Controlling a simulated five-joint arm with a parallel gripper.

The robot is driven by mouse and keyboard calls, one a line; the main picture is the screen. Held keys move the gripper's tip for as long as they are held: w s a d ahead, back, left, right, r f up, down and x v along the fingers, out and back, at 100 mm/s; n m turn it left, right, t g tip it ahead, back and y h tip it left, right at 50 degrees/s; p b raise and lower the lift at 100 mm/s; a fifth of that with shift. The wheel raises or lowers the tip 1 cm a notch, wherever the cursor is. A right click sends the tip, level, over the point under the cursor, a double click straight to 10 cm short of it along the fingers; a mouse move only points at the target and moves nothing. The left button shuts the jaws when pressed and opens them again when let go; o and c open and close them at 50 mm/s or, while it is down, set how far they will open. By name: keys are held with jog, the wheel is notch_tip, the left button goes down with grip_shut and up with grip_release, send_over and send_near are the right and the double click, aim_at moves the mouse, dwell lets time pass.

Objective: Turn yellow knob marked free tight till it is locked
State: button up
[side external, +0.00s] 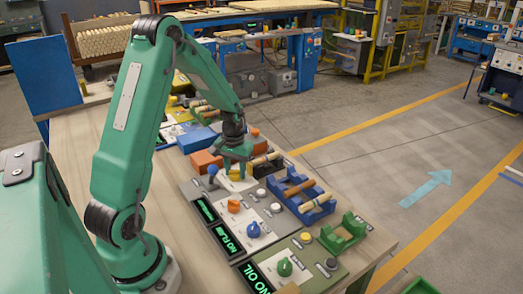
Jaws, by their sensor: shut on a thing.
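The yellow knob (234,175) shows as a small patch of yellow under my gripper, on a grey control panel at the middle of the table. My gripper (236,167) points down over it and is shut on it, with the jaws hiding most of the knob. The marking beside the knob and the angle of its pointer are too small and too covered to read.
An orange knob (233,206), a blue knob (253,230) and a green knob (285,267) sit nearer the camera. An orange block (203,162) lies close left of my gripper.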

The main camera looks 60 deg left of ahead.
aim_at(235, 170)
jog(key=shift+r+m, duration=0.1)
jog(key=shift+m, duration=1.3)
jog(key=o, duration=1)
jog(key=shift+r, duration=3.9)
